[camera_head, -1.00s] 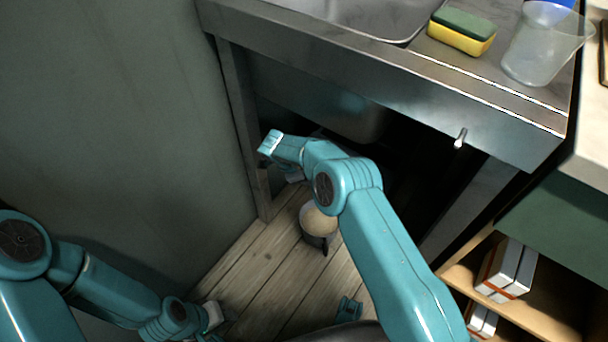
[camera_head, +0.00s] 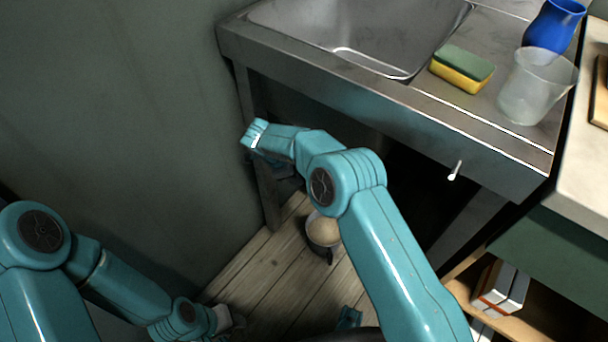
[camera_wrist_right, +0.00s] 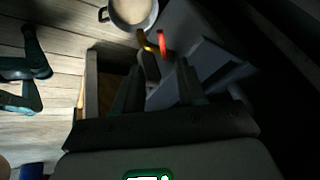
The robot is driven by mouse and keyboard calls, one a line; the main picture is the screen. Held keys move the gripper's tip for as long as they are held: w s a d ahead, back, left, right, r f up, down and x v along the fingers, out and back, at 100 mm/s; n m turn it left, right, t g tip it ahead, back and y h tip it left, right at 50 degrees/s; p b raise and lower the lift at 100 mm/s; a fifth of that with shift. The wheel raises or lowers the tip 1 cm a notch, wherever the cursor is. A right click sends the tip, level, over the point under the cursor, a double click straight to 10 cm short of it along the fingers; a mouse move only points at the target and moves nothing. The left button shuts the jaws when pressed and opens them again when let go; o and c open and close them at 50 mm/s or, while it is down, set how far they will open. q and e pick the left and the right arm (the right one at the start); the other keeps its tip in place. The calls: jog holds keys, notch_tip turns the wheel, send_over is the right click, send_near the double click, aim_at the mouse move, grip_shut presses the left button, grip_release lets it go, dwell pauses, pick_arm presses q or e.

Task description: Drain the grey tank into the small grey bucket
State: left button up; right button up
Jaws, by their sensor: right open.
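A small round grey bucket (camera_head: 331,246) with pale beige contents stands on the wooden floor below the sink unit. It also shows at the top of the right wrist view (camera_wrist_right: 130,12). My right gripper (camera_head: 280,168) is near the sink unit's left leg, above and left of the bucket, mostly hidden by its wrist. In the right wrist view my right gripper (camera_wrist_right: 158,88) is open, with a yellow lever (camera_wrist_right: 145,40) and a red lever (camera_wrist_right: 162,42) just beyond its fingertips. I cannot clearly make out the grey tank in the shadow. My left gripper (camera_head: 226,319) is low on the left; its jaws are unclear.
The metal sink unit (camera_head: 400,115) overhangs the dark space around my right arm. A sponge (camera_head: 462,70), a clear beaker (camera_head: 537,88) and a blue vase (camera_head: 553,26) stand on it. A wall (camera_head: 110,120) bounds the left. Boxes (camera_head: 502,287) sit on a shelf at lower right.

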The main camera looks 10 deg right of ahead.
jog(key=v, duration=0.2)
jog(key=shift+a+r, duration=0.1)
jog(key=shift+r, duration=0.2)
